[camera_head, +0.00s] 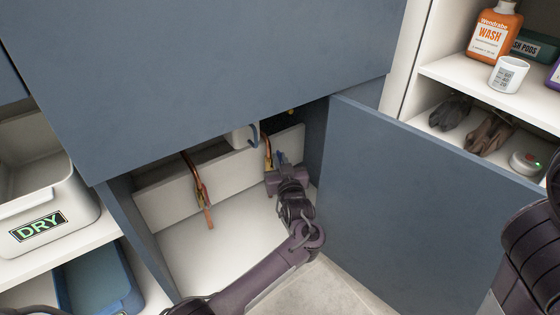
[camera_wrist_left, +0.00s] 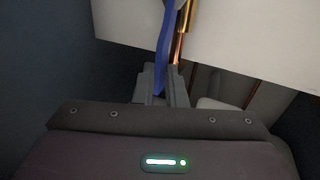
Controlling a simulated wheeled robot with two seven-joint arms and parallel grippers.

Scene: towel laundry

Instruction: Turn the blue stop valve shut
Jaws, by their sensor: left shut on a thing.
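The blue stop valve's lever (camera_wrist_left: 164,45) runs down between my left gripper's fingers (camera_wrist_left: 163,88) in the left wrist view, beside a brass and copper pipe (camera_wrist_left: 184,22). The gripper is shut on the lever. In the head view my left gripper (camera_head: 283,166) is inside the open cupboard, at the back right, by a copper pipe (camera_head: 267,150). Only a small bit of the blue lever (camera_head: 280,157) shows there; the gripper hides the rest. My right arm shows at the right edge, but its gripper is out of view.
The blue cupboard door (camera_head: 410,215) stands open to the right of my left arm. A second copper pipe (camera_head: 200,185) hangs at the cupboard's left. The white cupboard floor (camera_head: 215,255) is clear. A shelf with a wash bottle (camera_head: 495,32) and a cup (camera_head: 508,74) stands at right.

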